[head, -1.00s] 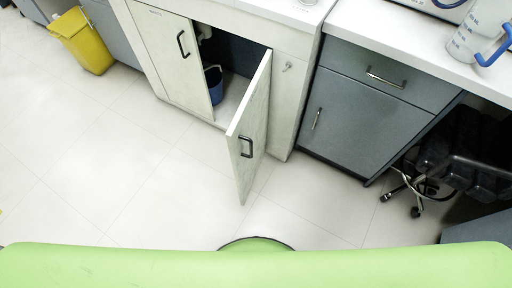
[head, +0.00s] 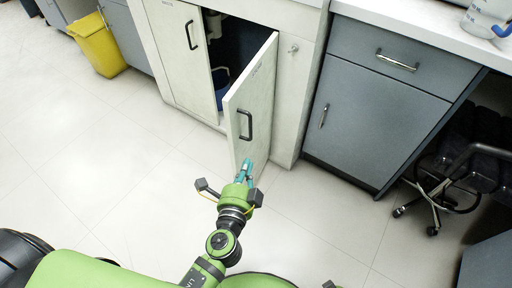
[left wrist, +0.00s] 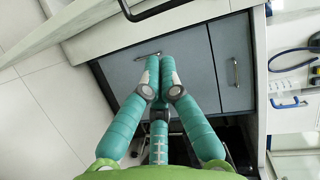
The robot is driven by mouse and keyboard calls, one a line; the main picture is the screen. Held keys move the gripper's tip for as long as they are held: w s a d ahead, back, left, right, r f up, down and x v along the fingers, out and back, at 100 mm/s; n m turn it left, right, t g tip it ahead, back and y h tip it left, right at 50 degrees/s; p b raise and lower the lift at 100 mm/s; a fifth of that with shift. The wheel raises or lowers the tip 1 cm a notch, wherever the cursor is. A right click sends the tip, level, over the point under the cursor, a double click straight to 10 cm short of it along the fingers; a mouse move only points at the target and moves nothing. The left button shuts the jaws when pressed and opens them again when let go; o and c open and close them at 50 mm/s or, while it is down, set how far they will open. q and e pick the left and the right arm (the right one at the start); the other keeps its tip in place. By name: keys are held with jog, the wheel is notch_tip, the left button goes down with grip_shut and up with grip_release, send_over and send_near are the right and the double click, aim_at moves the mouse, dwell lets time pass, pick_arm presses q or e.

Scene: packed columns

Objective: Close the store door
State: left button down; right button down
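The store door (head: 256,92) is a pale panel standing open, swung out from the right side of the white cabinet. Its dark handle (head: 245,125) is on the face turned toward me. My left gripper (head: 246,168) is in front of the door's lower part, below the handle; I cannot tell whether it touches the door. In the left wrist view its teal fingers (left wrist: 160,65) are brought together at the tips with nothing visible between them. The door (left wrist: 75,25) and a handle (left wrist: 155,8) show at the top there. My right gripper is not in view.
The cabinet's left door (head: 178,50) is closed, and a blue bin (head: 221,88) stands inside the opening. A grey cabinet (head: 365,120) is to the right, with a black chair (head: 440,190) beyond it. A yellow bin (head: 97,45) stands far left. The floor at left is clear.

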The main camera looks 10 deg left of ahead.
pick_arm(q)
notch_tip(320, 180, up, 5)
jog(key=t, duration=0.2)
jog(key=p, duration=0.3)
send_over(240, 123)
jog(key=s+d, duration=0.2)
jog(key=s, duration=0.3)
jog(key=shift+a+m, duration=0.1)
jog(key=shift+m, duration=0.3)
jog(key=shift+a, duration=0.1)
